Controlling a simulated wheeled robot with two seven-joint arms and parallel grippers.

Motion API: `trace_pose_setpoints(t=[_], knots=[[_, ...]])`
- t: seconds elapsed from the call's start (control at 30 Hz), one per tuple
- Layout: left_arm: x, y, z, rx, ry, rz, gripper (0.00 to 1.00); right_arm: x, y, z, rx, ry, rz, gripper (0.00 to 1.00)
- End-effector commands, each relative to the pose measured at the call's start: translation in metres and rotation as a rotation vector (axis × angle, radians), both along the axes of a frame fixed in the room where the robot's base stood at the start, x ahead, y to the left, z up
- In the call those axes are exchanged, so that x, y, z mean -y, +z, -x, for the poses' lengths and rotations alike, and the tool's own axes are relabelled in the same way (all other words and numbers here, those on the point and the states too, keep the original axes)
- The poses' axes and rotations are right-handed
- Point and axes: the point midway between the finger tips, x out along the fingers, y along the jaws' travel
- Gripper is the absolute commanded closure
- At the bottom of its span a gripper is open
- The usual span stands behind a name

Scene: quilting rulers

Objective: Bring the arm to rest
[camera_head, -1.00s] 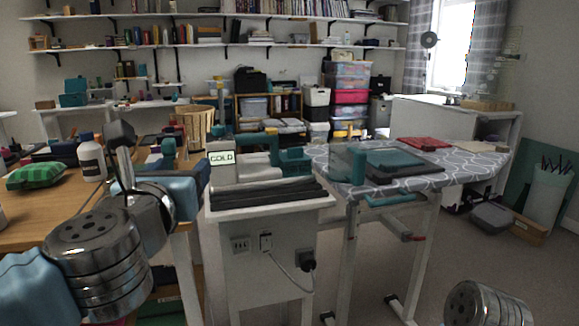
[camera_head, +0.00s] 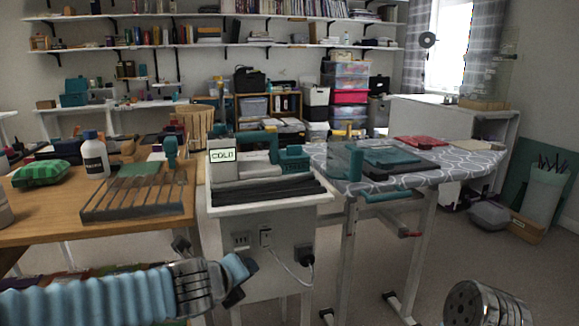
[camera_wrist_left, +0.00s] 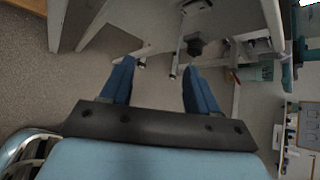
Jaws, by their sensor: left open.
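My left arm (camera_head: 120,292) comes in low from the left in the head view. Its gripper (camera_head: 240,275) is in front of the white stand, below its top and lower than the wooden table. In the left wrist view the two blue fingers of the left gripper (camera_wrist_left: 152,85) are spread apart with nothing between them. Floor and furniture legs show beyond them. My right gripper is not in view; only a metal link of my right arm (camera_head: 484,303) shows at the bottom right.
The wooden table (camera_head: 40,232) holds a slotted ruler rack (camera_head: 140,192), a white bottle (camera_head: 94,155) and a green cushion (camera_head: 42,173). The white stand (camera_head: 262,240) carries a "COLD" sign (camera_head: 222,155). An ironing board (camera_head: 450,165) stands right.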

Motion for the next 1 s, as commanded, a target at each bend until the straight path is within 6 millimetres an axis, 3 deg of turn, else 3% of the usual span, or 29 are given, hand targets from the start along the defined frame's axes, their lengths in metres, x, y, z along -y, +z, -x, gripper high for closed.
trace_pose_setpoints(t=[0.03, 0.17, 0.3, 0.4, 0.5, 0.6, 0.7, 1.0], knots=[[0.005, -0.043, 0.001, -0.122, 0.049, 0.096, 0.4, 0.0, 0.0, 0.0, 0.0, 0.0, 0.0, 0.57], [0.019, -0.155, 0.022, -0.49, 0.314, 0.453, 0.4, 0.0, 0.0, 0.0, 0.0, 0.0, 0.0, 0.57], [0.027, -0.271, 0.067, -0.878, 0.838, 0.856, 0.4, 0.0, 0.0, 0.0, 0.0, 0.0, 0.0, 0.57], [0.023, -0.341, 0.108, -1.058, 1.338, 1.095, 0.4, 0.0, 0.0, 0.0, 0.0, 0.0, 0.0, 0.57], [0.014, -0.392, 0.147, -1.102, 1.808, 1.246, 0.4, 0.0, 0.0, 0.0, 0.0, 0.0, 0.0, 0.57], [0.004, -0.423, 0.176, -1.058, 2.143, 1.317, 0.4, 0.0, 0.0, 0.0, 0.0, 0.0, 0.0, 0.57], [-0.002, -0.437, 0.193, -1.006, 2.325, 1.348, 0.4, 0.0, 0.0, 0.0, 0.0, 0.0, 0.0, 0.57], [-0.004, -0.442, 0.198, -0.982, 2.387, 1.358, 0.4, 0.0, 0.0, 0.0, 0.0, 0.0, 0.0, 0.57]])
